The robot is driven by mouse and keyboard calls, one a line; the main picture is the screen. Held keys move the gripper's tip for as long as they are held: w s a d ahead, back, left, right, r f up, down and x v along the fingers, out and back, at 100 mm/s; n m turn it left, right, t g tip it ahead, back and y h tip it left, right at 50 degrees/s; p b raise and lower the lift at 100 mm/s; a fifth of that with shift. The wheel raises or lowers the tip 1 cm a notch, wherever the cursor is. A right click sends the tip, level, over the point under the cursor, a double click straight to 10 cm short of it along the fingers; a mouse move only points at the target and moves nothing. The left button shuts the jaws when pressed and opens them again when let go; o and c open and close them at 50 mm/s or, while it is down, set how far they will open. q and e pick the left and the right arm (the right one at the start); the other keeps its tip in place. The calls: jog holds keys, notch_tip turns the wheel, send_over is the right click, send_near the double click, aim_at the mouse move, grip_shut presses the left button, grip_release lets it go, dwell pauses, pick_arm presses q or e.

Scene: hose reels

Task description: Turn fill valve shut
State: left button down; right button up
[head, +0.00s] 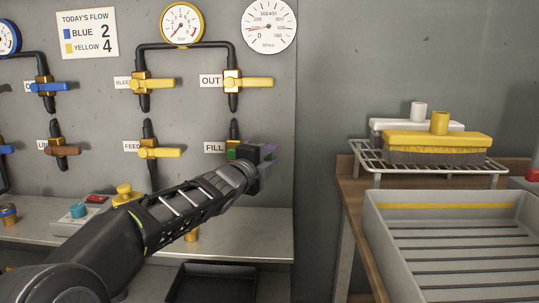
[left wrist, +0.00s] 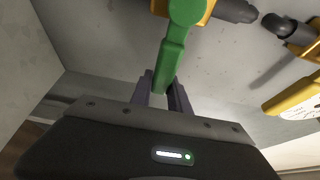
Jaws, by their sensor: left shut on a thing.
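The fill valve, beside the white FILL label (head: 214,147), has a green handle, mostly hidden behind my left gripper in the head view. In the left wrist view the green handle (left wrist: 174,48) runs from the brass valve body down between my fingers. It lies about crosswise to the dark pipe (left wrist: 236,10). My left gripper (head: 267,154) is shut on the handle's free end; its fingers also show in the left wrist view (left wrist: 162,92). My right gripper is in no view.
The yellow OUT valve handle (head: 257,82) is above, and the yellow FEED handle (head: 167,153) is to the left. A steel shelf (head: 270,228) with a black tray (head: 210,284) is below.

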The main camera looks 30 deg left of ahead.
pick_arm(q)
jog(key=shift+f, duration=0.1)
jog(key=c, duration=1.2)
grip_release()
jog(key=shift+c, duration=0.2)
jog(key=s, duration=0.7)
jog(key=shift+s+d+p, duration=0.3)
jog(key=shift+s+d, duration=0.1)
jog(key=shift+d, duration=0.05)
